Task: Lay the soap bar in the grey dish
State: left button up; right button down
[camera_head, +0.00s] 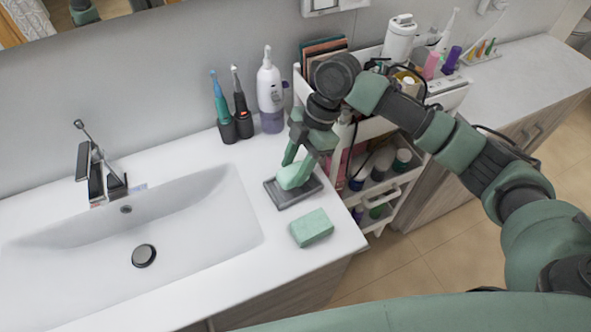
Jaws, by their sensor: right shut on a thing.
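The grey dish (277,196) lies on the white counter to the right of the sink. My right gripper (296,169) reaches down over the dish and is shut on a pale green soap bar (290,179). The soap is at the dish, tilted in the picture; I cannot tell whether it rests on the dish or hangs just above it. The far side of the soap is partly hidden by the fingers. My left gripper does not show.
A green block (311,228) lies on the counter in front of the dish. Two electric toothbrushes (228,118) and a white and purple bottle (269,92) stand behind. A loaded white cart (385,190) is at the right. The sink (190,225) is at the left.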

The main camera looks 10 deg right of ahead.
notch_tip(320, 180, down, 3)
jog(key=shift+r, duration=0.15)
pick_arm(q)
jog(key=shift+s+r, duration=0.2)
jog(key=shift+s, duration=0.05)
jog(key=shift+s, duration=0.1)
pick_arm(e)
jog(key=c, duration=0.8)
grip_release()
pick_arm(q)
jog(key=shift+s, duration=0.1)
pick_arm(e)
jog(key=shift+r, duration=0.1)
pick_arm(q)
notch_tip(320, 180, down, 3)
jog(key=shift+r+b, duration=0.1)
jog(key=shift+b, duration=1.15)
pick_arm(e)
jog(key=v, duration=1.2)
jog(key=shift+w, duration=0.1)
